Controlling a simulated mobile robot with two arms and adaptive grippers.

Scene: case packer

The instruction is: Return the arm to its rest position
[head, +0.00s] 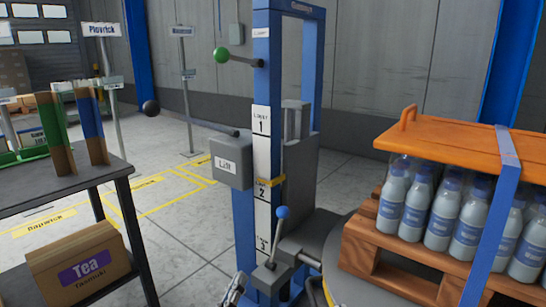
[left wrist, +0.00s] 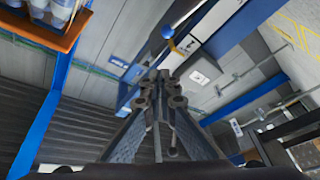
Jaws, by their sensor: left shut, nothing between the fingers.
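My left gripper (head: 236,287) shows only partly at the bottom edge of the head view, just left of the foot of the blue lift column. In the left wrist view its fingers (left wrist: 161,82) are together with nothing between them. The blue-knobbed lever (head: 282,213) stands up to the right of the gripper and apart from it. The rest of my left arm is below the head view. My right gripper is in neither view.
The blue lift column (head: 263,140) carries a grey box (head: 231,162) and levers with green (head: 221,54) and black (head: 151,108) knobs. At right, bottles (head: 413,214) stand on a wooden pallet (head: 390,262) under an orange board (head: 460,144). A dark shelf (head: 125,170) stands left.

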